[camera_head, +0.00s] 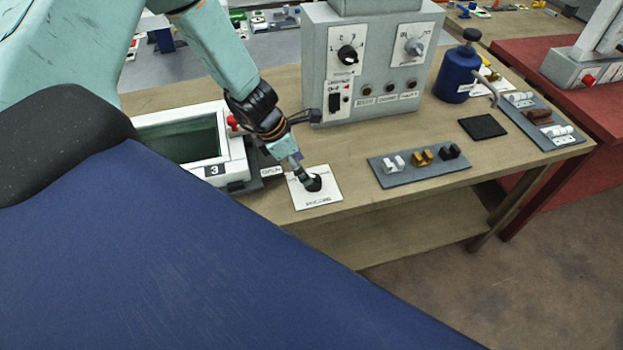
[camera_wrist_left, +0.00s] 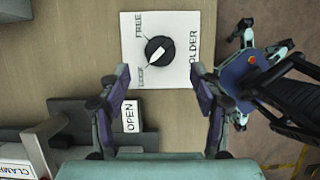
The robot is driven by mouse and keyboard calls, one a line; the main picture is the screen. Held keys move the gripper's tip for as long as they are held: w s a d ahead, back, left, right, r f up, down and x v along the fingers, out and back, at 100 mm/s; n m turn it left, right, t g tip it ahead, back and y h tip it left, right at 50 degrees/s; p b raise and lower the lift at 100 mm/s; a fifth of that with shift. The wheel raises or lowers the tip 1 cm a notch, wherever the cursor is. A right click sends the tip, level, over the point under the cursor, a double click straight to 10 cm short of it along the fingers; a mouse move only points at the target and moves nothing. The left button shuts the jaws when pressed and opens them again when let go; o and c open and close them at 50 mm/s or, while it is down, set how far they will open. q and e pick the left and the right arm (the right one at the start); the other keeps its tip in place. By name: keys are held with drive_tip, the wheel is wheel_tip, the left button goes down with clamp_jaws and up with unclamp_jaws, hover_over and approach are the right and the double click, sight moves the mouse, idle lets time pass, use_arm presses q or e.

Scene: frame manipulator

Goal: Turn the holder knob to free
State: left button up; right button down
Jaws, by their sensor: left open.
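The holder knob (camera_wrist_left: 158,50) is a round black knob with a white pointer, on a white plate (camera_wrist_left: 183,20) marked HOLDER. FREE is printed at the upper left of the knob in the left wrist view, and another label lies below it. The pointer lies diagonally, with its lower end toward that lower label. In the head view the knob (camera_head: 314,184) is partly covered by my left gripper (camera_head: 298,172). My left gripper (camera_wrist_left: 160,74) is open, its fingers apart on either side below the knob, not closed on it. My right gripper is not in view.
A grey control box (camera_head: 375,65) stands behind the plate. A white-framed device (camera_head: 190,135) marked 3 is at the left. A grey strip with clips (camera_head: 420,175), a black pad (camera_head: 483,127) and a blue bottle (camera_head: 457,72) are to the right. Wooden tabletop around the plate is partly clear.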

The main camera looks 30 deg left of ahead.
sight(312, 177)
use_arm(q)
drive_tip(key=b+x, duration=0.3)
drive_tip(key=x, duration=0.2)
drive_tip(key=shift+d, duration=0.15)
drive_tip(key=shift+w+f, duration=0.2)
drive_tip(key=shift+f, duration=0.25)
drive_tip(key=shift+d, duration=0.1)
drive_tip(key=shift+r, duration=0.1)
drive_tip(key=shift+c, duration=1)
drive_tip(key=c, duration=1)
drive_tip(key=shift+o, duration=0.2)
